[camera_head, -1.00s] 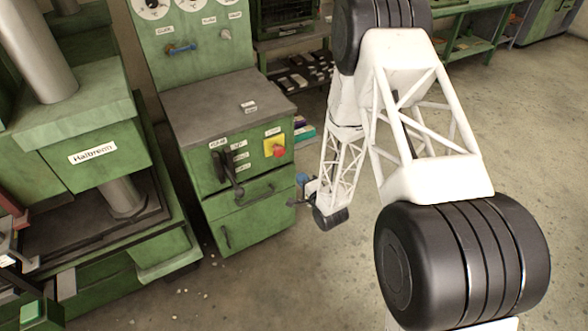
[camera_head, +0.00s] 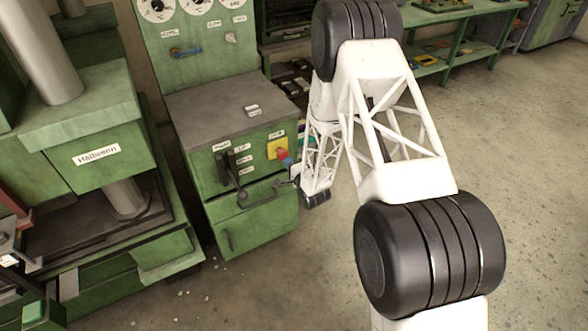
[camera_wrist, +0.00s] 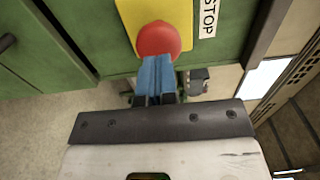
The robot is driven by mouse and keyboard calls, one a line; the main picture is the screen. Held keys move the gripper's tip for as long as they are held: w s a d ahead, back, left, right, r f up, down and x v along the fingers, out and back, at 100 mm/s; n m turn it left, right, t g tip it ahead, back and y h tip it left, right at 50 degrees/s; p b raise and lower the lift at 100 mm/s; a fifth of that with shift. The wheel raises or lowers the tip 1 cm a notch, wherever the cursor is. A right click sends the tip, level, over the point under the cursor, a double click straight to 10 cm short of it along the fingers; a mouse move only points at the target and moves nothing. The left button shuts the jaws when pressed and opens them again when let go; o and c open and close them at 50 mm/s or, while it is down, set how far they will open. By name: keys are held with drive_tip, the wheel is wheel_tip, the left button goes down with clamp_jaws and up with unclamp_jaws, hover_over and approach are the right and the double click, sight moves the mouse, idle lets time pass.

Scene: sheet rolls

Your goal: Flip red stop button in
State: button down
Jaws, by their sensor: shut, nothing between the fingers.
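The red stop button (camera_wrist: 158,39) sits on a yellow plate (camera_wrist: 183,14) beside a STOP label, in the wrist view. In the head view the button (camera_head: 281,154) shows on the yellow plate (camera_head: 274,147), on the front of the green control cabinet (camera_head: 205,176). My gripper (camera_wrist: 157,60) is shut and empty, with its blue fingertips at the button's lower edge. They overlap its rim in the picture; I cannot tell whether they touch it. In the head view the blue tips (camera_head: 288,162) are right beside the button.
A black lever (camera_head: 232,170) stands out from the cabinet front left of the button. A green press (camera_head: 95,150) stands at the left. The floor at the right (camera_head: 530,180) is free.

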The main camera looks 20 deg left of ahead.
sight(285, 156)
drive_tip(key=shift+x, duration=0.9)
drive_tip(key=shift+x, duration=1.1)
drive_tip(key=shift+r, duration=0.15)
drive_tip(key=shift+d, duration=0.15)
drive_tip(key=v, duration=1.4)
drive_tip(key=shift+s, duration=0.1)
